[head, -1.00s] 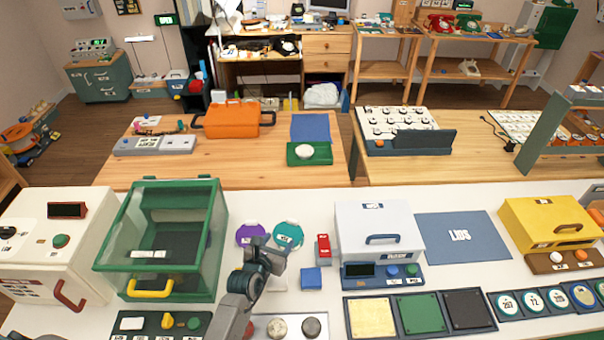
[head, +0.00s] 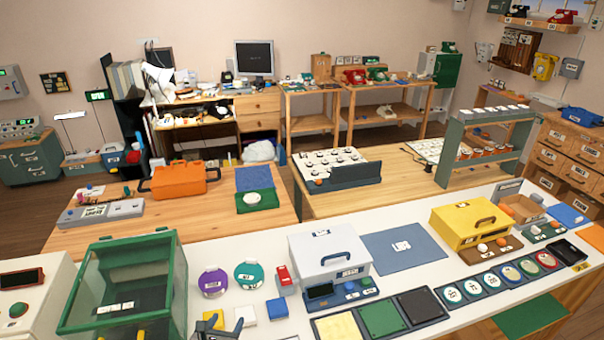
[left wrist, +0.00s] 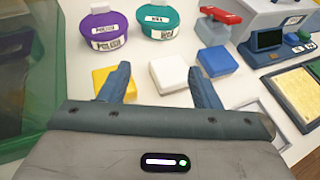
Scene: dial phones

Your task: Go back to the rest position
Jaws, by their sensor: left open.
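My left gripper (head: 228,324) shows at the bottom edge of the head view, and its two fingers (left wrist: 158,85) show in the left wrist view. The fingers are apart with nothing held between them. They are above the white table (head: 230,284), near a yellow block (left wrist: 112,82), a white block (left wrist: 168,73) and a blue block (left wrist: 217,61). How far the fingers are above the table is hard to tell. My right gripper is in neither view.
A green-framed glass case (head: 125,285) stands left of the gripper. A purple disc (head: 212,283) and a teal disc (head: 248,275) lie behind the blocks. A white box (head: 328,256) and coloured panels (head: 382,317) are to the right.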

